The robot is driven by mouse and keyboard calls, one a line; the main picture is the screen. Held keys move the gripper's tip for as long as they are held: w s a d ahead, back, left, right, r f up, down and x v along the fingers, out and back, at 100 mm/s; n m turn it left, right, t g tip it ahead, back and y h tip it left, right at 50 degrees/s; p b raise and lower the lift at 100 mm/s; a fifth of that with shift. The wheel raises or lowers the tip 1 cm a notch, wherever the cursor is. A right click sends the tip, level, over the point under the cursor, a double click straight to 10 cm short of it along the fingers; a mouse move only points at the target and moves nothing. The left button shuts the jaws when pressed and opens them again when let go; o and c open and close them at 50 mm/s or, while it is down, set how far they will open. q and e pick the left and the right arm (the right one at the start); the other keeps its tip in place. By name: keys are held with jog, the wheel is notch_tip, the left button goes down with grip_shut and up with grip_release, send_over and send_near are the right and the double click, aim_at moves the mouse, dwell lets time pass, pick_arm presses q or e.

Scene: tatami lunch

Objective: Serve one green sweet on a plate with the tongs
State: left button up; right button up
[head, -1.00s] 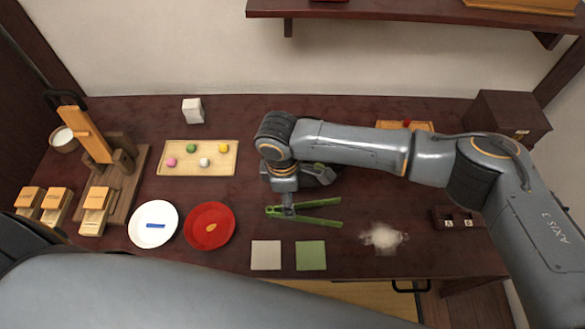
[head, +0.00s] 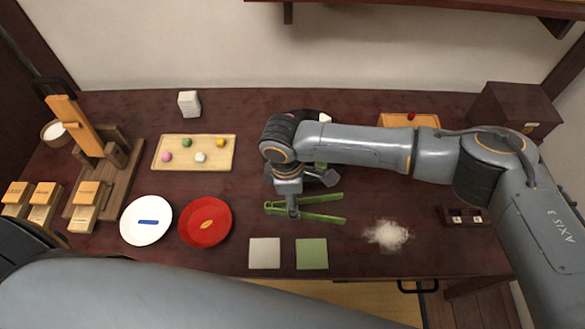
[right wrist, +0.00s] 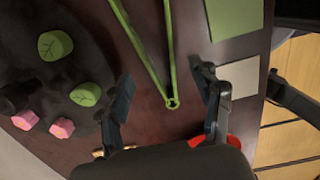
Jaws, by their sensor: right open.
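The green sweet (head: 187,143) sits on a light wooden tray (head: 165,143) with pink, white and yellow sweets. A white plate (head: 135,233) bearing a blue strip and a red plate (head: 190,232) bearing an orange leaf shape stand in front of it. Green tongs (head: 325,197) lie on the table, legs spread to the right; they also show in the right wrist view (right wrist: 170,55). My right gripper (head: 292,208) is over their joined end. In the right wrist view its fingers (right wrist: 164,85) are open on either side of that end, apart from it. My left gripper is out of view.
A dark plate (right wrist: 75,70) with green leaf-shaped and pink pieces is beside the right gripper, largely hidden in the head view. Pale and green squares (head: 312,254) lie in front. White powder (head: 386,235) is at right, wooden blocks (head: 42,205) at left.

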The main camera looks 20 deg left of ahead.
jog(key=f, duration=0.3)
jog(key=f+b, duration=0.1)
jog(key=shift+w+d+f, duration=0.1)
jog(key=shift+d+f, duration=0.1)
jog(key=shift+d, duration=0.05)
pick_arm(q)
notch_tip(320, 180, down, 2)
pick_arm(e)
jog(key=shift+c, duration=0.2)
jog(key=c, duration=0.7)
jog(key=shift+o, duration=0.2)
pick_arm(q)
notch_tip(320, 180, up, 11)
jog(key=p, duration=1.1)
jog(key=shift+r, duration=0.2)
pick_arm(e)
notch_tip(320, 180, up, 12)
